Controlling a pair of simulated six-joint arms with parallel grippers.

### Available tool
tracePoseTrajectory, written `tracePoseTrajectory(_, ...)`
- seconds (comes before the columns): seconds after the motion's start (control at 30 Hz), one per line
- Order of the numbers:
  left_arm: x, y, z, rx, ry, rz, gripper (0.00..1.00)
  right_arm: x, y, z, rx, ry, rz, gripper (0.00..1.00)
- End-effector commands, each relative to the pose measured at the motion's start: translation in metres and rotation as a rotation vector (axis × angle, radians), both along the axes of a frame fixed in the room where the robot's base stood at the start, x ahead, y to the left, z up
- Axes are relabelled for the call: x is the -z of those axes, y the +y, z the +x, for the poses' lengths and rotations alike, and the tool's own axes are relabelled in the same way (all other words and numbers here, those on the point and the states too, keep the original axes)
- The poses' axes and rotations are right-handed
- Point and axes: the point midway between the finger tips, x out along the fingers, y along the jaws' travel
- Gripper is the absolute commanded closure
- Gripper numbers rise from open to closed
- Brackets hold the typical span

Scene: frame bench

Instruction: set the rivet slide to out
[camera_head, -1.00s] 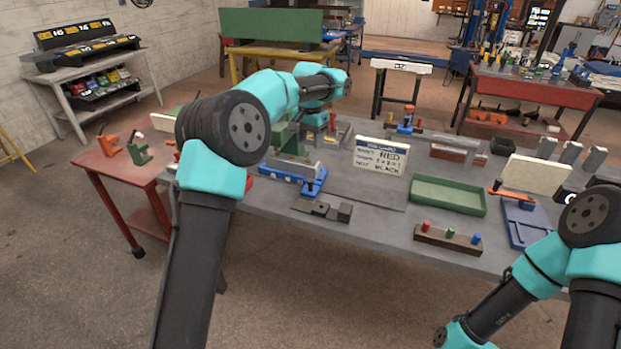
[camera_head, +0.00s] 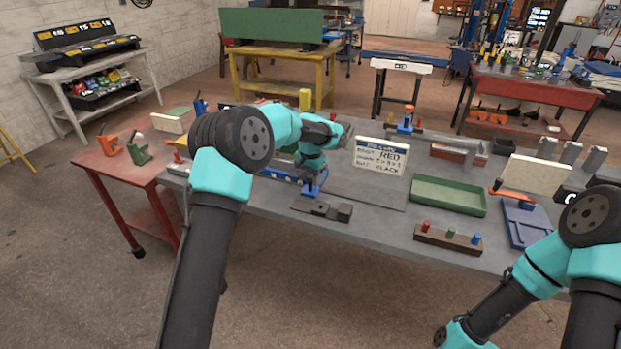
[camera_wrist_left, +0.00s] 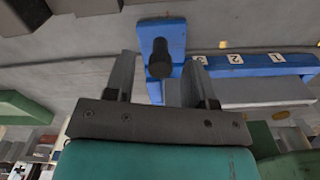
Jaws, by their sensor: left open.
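A blue fixture (camera_head: 280,174) with a numbered rail lies at the near left of the bench. It also shows in the left wrist view (camera_wrist_left: 242,66). A blue arm (camera_wrist_left: 173,28) with a dark round knob (camera_wrist_left: 160,62) sticks out from it; I see no label that names it the rivet slide. My left gripper (camera_head: 310,176) points down over this part. In the left wrist view its open fingers (camera_wrist_left: 158,78) stand on either side of the knob, apart from it. Whether they reach knob height I cannot tell. My right gripper is out of view; only its arm shows.
A dark metal block (camera_head: 322,208) lies just in front of the fixture. A lettered card (camera_head: 381,158) stands to its right. A green tray (camera_head: 448,195) and a peg block (camera_head: 447,239) lie further right. The bench between card and tray is clear.

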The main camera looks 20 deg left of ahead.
Motion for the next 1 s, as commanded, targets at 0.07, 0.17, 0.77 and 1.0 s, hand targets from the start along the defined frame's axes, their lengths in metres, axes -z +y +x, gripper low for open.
tracePoseTrajectory(0.07,0.0013,0.0002,0.0000,0.000,0.000,0.000,0.50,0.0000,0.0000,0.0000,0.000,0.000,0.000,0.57)
tracePoseTrajectory(0.17,0.0013,0.0002,0.0001,0.000,0.000,0.000,0.50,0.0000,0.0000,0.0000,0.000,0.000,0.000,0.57)
tracePoseTrajectory(0.77,0.0008,0.0003,0.0001,-0.001,0.000,0.000,0.97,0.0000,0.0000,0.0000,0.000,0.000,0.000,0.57)
tracePoseTrajectory(1.0,0.0007,0.0003,0.0001,-0.001,-0.001,0.000,1.00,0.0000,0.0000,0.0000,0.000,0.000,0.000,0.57)
